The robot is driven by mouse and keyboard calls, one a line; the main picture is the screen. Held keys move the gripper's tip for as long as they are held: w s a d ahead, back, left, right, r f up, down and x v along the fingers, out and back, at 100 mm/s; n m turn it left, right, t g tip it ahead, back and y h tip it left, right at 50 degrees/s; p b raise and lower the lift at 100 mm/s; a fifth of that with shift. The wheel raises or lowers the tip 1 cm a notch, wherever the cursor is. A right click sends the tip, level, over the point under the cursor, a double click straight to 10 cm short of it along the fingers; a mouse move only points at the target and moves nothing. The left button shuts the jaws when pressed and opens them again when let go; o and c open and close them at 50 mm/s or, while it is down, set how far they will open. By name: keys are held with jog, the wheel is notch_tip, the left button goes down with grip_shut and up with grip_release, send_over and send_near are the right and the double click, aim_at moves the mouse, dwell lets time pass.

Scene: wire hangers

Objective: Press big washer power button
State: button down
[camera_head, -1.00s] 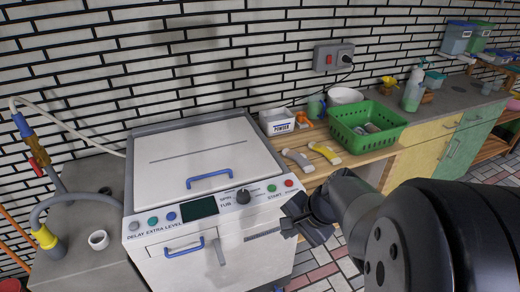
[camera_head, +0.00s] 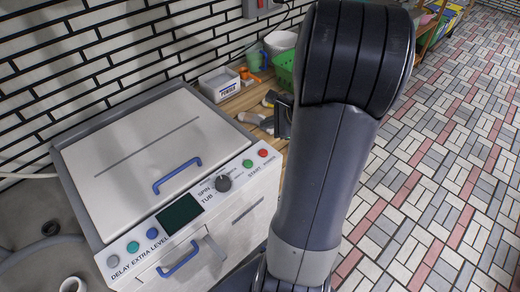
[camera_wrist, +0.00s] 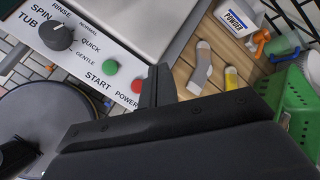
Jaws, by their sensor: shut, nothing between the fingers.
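The big washer (camera_head: 140,150) is a white machine with a slanted front control panel (camera_head: 215,190). Its red power button (camera_head: 263,153) sits at the right end of the panel, beside the green start button (camera_head: 247,164). In the wrist view the red power button (camera_wrist: 137,86), labelled POWER, shows just left of my gripper's fingers (camera_wrist: 158,84). My gripper is shut and empty. In the head view its dark tip (camera_head: 283,120) is just right of and beyond the red button, partly hidden by my arm. I cannot tell whether it touches the washer.
A wooden counter (camera_head: 240,104) right of the washer holds a powder box (camera_head: 220,84), a green basket (camera_head: 285,70) and a green mug (camera_head: 257,59). In the wrist view, a grey sock-like item (camera_wrist: 203,65) and a yellow-tipped one (camera_wrist: 232,84) lie close to the gripper.

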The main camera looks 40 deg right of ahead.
aim_at(267, 154)
notch_tip(267, 154, down, 9)
jog(key=b, duration=0.7)
dwell(2.0)
jog(key=shift+f+b, duration=0.35)
jog(key=shift+b, duration=0.35)
jog(key=shift+f+b, duration=0.4)
jog(key=shift+r, duration=0.1)
dwell(0.4)
jog(key=shift+r+p, duration=0.7)
jog(key=shift+r, duration=0.05)
